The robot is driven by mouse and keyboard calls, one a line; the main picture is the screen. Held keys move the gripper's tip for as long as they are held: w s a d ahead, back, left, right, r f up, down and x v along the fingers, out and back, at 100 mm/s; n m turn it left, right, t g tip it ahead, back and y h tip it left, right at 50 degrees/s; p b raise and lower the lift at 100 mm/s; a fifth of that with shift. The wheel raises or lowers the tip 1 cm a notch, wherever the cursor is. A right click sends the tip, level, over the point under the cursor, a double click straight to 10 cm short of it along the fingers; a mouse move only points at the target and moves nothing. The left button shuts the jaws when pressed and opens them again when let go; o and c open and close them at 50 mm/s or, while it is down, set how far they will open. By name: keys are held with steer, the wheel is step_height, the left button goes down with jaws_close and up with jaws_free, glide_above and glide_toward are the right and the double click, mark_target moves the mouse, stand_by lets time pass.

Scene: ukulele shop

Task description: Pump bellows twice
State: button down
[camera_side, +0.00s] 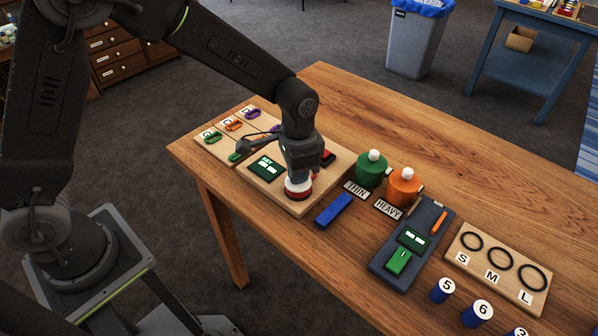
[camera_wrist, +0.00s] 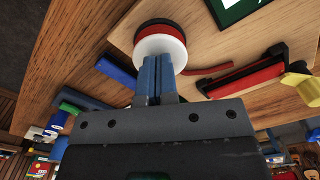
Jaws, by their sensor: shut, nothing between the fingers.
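The bellows (camera_side: 298,187) looks like a low round red and white piece on a wooden board (camera_side: 292,207), near the board's front corner. It also shows in the wrist view as a white disc over a red and dark body (camera_wrist: 160,47). My gripper (camera_side: 303,176) points down right above it, with its fingers together and empty. In the wrist view the blue-grey fingertips (camera_wrist: 155,62) overlap the white disc. I cannot tell whether they touch it or hover just over it. My gripper hides part of its top in the side view.
A green display (camera_side: 266,168) shares the board. A blue block (camera_side: 334,209) lies close by. Green (camera_side: 371,174) and orange (camera_side: 403,192) pots, a dark device (camera_side: 428,220) and a ring board (camera_side: 505,262) stand to the right.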

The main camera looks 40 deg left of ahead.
steer(key=shift+r, duration=3.75)
steer(key=s+a+r+n+t, duration=0.3)
steer(key=s+a+r, duration=0.45)
steer(key=r, duration=0.25)
steer(key=s+a+n+t, duration=0.2)
steer(key=s+a+n, duration=0.1)
steer(key=s, duration=0.8)
steer(key=shift+s+a+r+t, duration=0.3)
steer(key=shift+s+a+r, duration=0.05)
steer(key=shift+a+r, duration=0.1)
